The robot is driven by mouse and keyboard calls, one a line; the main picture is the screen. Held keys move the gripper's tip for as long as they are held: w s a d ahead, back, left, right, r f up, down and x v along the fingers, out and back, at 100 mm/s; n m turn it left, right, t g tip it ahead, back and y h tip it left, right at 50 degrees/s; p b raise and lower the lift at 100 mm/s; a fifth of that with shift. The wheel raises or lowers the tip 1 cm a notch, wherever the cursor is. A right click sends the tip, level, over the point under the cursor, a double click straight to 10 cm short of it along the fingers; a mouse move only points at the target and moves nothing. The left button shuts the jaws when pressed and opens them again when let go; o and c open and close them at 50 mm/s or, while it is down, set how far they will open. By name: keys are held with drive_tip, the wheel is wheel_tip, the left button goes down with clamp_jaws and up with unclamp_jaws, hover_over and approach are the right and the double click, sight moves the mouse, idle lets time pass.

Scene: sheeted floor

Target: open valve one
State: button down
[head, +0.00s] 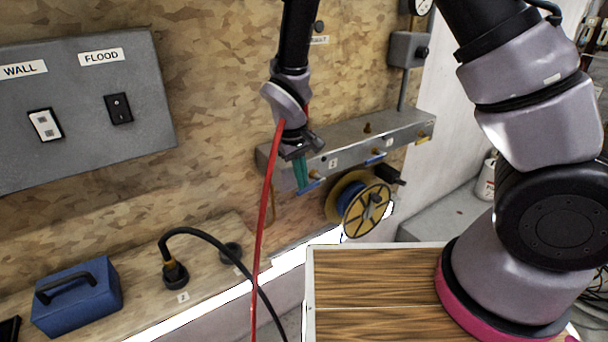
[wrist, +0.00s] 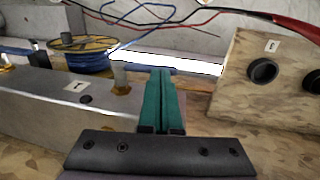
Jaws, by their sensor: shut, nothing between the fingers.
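The grey metal manifold (head: 350,150) is fixed to the wall in the head view and fills the left of the wrist view (wrist: 40,108). A tag reading 1 (wrist: 78,86) is on it in the wrist view. The blue lever of valve one (wrist: 148,68) sticks out beside that tag, and it also shows at the manifold's left end in the head view (head: 312,185). My gripper (head: 301,186) has its green fingers shut together with nothing between them. In the wrist view the fingertips (wrist: 160,72) overlap the lever; whether they touch it I cannot tell.
A second blue lever (head: 376,157) and a yellow one (head: 422,140) sit farther right. A yellow reel with blue hose (head: 362,204) hangs below. A shelf with a socket block (head: 232,252) and a blue box (head: 78,296) is lower left. A red cable hangs along my arm.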

sight(301, 195)
drive_tip(key=h, duration=0.1)
drive_tip(key=f+t+h, duration=0.2)
drive_tip(key=shift+s+a+f, duration=0.2)
drive_tip(key=shift+s+a, duration=0.05)
drive_tip(key=shift+a, duration=0.1)
wheel_tip(301, 195, down, 3)
drive_tip(key=t+h, duration=0.1)
drive_tip(key=h, duration=0.1)
drive_tip(key=t+h, duration=0.1)
drive_tip(key=h, duration=0.1)
drive_tip(key=shift+w+d+r+t, duration=0.1)
drive_tip(key=shift+d+r+t, duration=0.05)
drive_tip(key=shift+t, duration=0.15)
drive_tip(key=shift+w+d+f+t+h, duration=0.25)
drive_tip(key=shift+d+f+t+h, duration=0.15)
drive_tip(key=shift+f+t+h, duration=0.4)
drive_tip(key=shift+w+d+f+t+h, duration=0.35)
drive_tip(key=shift+f+t+h, duration=0.1)
drive_tip(key=shift+h, duration=0.55)
drive_tip(key=shift+w+d+f+t+h, duration=0.2)
drive_tip(key=shift+d+f+t+h, duration=0.2)
drive_tip(key=shift+f+t+h, duration=0.4)
drive_tip(key=shift+d+r, duration=0.1)
drive_tip(key=shift+r, duration=0.05)
drive_tip(key=v, duration=0.7)
drive_tip(key=shift+a, duration=0.35)
